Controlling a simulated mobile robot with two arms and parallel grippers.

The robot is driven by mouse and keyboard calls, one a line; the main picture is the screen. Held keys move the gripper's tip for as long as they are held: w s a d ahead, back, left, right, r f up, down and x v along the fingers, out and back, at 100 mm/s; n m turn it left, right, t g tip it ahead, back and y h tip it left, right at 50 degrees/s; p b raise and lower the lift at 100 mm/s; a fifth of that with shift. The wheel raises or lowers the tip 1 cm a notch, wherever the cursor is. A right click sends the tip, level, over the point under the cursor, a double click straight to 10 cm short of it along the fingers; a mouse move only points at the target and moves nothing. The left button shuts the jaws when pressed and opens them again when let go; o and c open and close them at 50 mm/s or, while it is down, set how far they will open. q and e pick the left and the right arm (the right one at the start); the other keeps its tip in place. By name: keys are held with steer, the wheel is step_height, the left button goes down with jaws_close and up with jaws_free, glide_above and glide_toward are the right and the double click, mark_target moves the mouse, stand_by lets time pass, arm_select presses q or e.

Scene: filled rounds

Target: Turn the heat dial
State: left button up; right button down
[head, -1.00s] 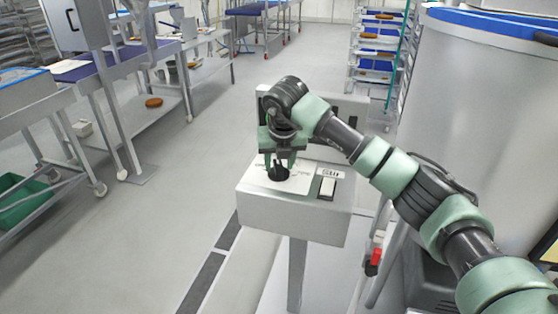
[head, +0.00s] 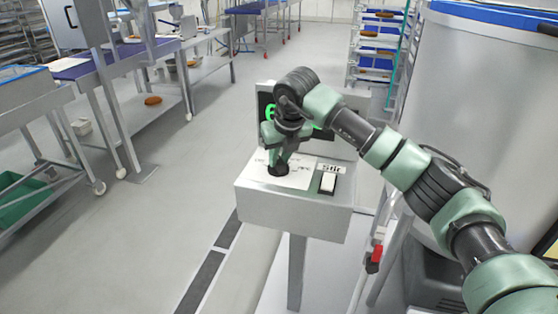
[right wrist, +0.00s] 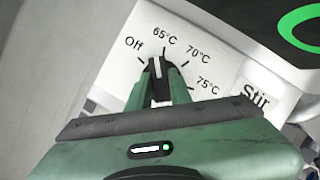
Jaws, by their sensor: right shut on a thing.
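The heat dial (head: 278,171) is a black knob on the white top of a grey control box (head: 293,212). In the right wrist view the dial (right wrist: 157,70) carries a white pointer mark aimed near the 65°C label, among the labels Off, 65°C, 70°C and 75°C. My right gripper (head: 279,163) comes down onto the dial with green fingers. In the right wrist view the gripper (right wrist: 160,85) has one finger on each side of the knob, shut on it. The fingers partly hide the dial. My left gripper is not in view.
A white switch (head: 328,183) marked Stir sits right of the dial. A dark display (head: 266,107) with green lit characters stands behind, partly hidden by my arm. A large metal vat (head: 470,110) rises close on the right. Open floor (head: 190,190) lies to the left.

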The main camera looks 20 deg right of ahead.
steer(key=n+y, duration=0.1)
steer(key=n, duration=0.2)
steer(key=shift+d+b, duration=0.15)
steer(key=shift+b, duration=0.2)
steer(key=shift+w+r+n+g+y, duration=0.15)
steer(key=shift+n+y, duration=0.25)
steer(key=shift+n, duration=0.6)
steer(key=shift+s+f+n+g+y, duration=0.1)
steer(key=shift+n+g+y, duration=0.25)
steer(key=shift+n, duration=0.65)
steer(key=shift+r, duration=0.1)
steer(key=c, duration=1.3)
jaws_free()
steer(key=b+v, duration=0.1)
steer(key=v, duration=0.6)
steer(key=shift+d+r, duration=0.2)
steer(key=shift+r, duration=0.1)
